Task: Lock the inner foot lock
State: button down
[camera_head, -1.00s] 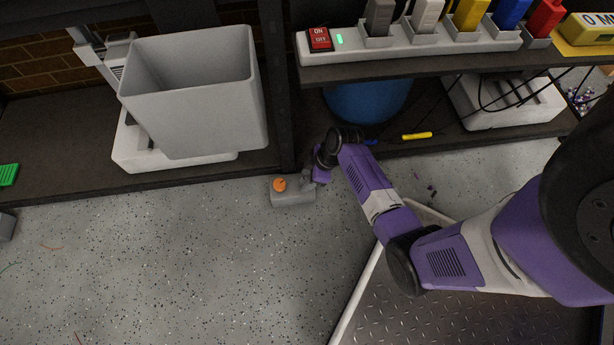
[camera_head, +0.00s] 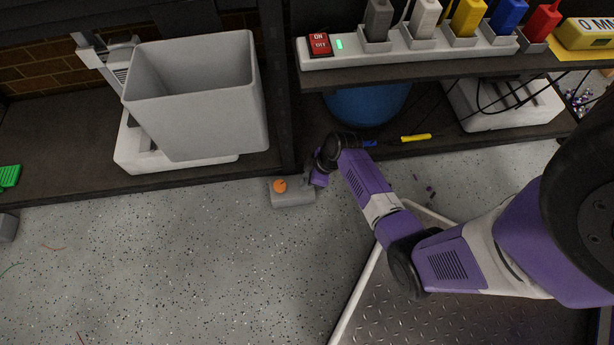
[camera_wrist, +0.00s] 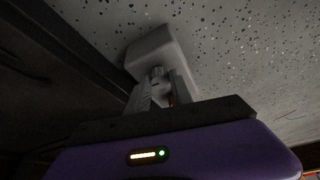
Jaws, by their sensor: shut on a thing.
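The foot lock is a small grey block (camera_head: 293,198) with an orange round knob (camera_head: 280,186) on top. It sits on the speckled floor at the foot of a dark rack post. My gripper (camera_head: 308,184) is low at the block's right side, in contact with it as far as I can tell. In the wrist view, the pale grey block (camera_wrist: 155,48) lies just beyond the fingers (camera_wrist: 160,88). The fingers are close together on a small grey part of the lock between them. The dim light hides its exact shape, and the arm hides part of the contact.
A large grey bin (camera_head: 195,100) stands on the low shelf at left. A power strip (camera_head: 400,48) with coloured plugs lies on the shelf above my wrist. A yellow pen-like item (camera_head: 416,138) lies on the lower shelf.

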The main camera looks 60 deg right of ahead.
jog(key=m+p, duration=0.1)
jog(key=m+h+p, duration=0.1)
jog(key=m+p, duration=0.2)
jog(key=shift+s+a+r+h, duration=0.1)
jog(key=shift+a+r+h, duration=0.1)
jog(key=shift+r+h, duration=0.1)
jog(key=m+p, duration=0.2)
jog(key=m+h+p, duration=0.1)
jog(key=m, duration=0.1)
jog(key=shift+a+f+m+h+p, duration=0.1)
jog(key=shift+a+m+h+p, duration=0.05)
jog(key=shift+m+h+p, duration=0.2)
jog(key=m, duration=0.1)
jog(key=m+h+p, duration=0.1)
jog(key=m, duration=0.1)
jog(key=shift+w+a+f+m, duration=0.15)
jog(key=shift+w+m, duration=0.05)
jog(key=shift+m, duration=0.05)
jog(key=m+g, duration=0.1)
jog(key=m, duration=0.1)
jog(key=m+g+h+b, duration=0.1)
jog(key=m, duration=0.1)
jog(key=shift+w+f+m, duration=0.1)
jog(key=shift+m, duration=0.3)
jog(key=shift+a, duration=0.1)
jog(key=c, duration=1.1)
grip_release()
